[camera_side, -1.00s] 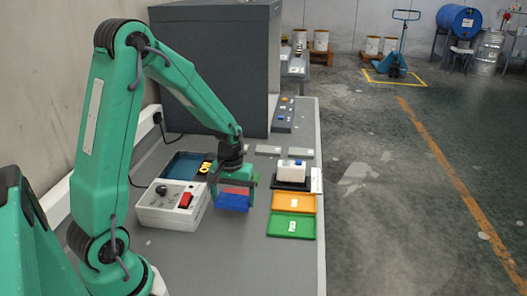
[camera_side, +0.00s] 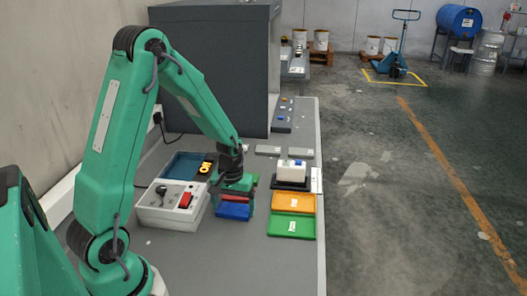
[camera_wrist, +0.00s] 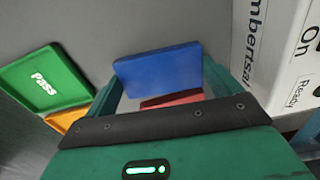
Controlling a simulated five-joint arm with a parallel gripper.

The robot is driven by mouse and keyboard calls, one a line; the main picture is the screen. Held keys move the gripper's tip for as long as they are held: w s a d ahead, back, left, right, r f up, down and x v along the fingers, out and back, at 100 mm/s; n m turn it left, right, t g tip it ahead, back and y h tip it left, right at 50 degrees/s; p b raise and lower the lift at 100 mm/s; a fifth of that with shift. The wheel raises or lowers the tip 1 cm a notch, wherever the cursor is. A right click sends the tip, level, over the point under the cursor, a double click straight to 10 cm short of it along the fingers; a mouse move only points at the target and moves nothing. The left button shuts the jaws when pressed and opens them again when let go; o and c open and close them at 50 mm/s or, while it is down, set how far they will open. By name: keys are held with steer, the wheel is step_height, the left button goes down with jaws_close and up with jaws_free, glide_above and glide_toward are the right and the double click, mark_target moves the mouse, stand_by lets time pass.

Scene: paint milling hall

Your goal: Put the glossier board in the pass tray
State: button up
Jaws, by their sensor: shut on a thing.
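A blue board (camera_side: 233,211) is held between the fingers of my gripper (camera_side: 234,192); in the wrist view the blue board (camera_wrist: 158,72) spans the gap between them. A red board (camera_side: 236,198) shows just behind it, partly hidden by the blue board and the gripper; it also shows in the wrist view (camera_wrist: 172,99). I cannot tell whether the two touch, nor compare their gloss. The green pass tray (camera_side: 305,228) lies to the right of my gripper, empty, with a "Pass" label; it is at the left in the wrist view (camera_wrist: 72,95).
An orange tray (camera_side: 308,203) adjoins the pass tray. Behind it, a white device (camera_side: 291,168) stands on a dark base. A pale control box (camera_side: 158,215) stands close to the left of my gripper. A dark blue tray (camera_side: 176,170) lies behind that box. The bench front is clear.

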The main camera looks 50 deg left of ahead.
mark_target(234, 209)
steer(key=shift+f, duration=0.2)
steer(key=o, duration=0.8)
steer(key=shift+r, duration=0.1)
steer(key=shift+r, duration=3.85)
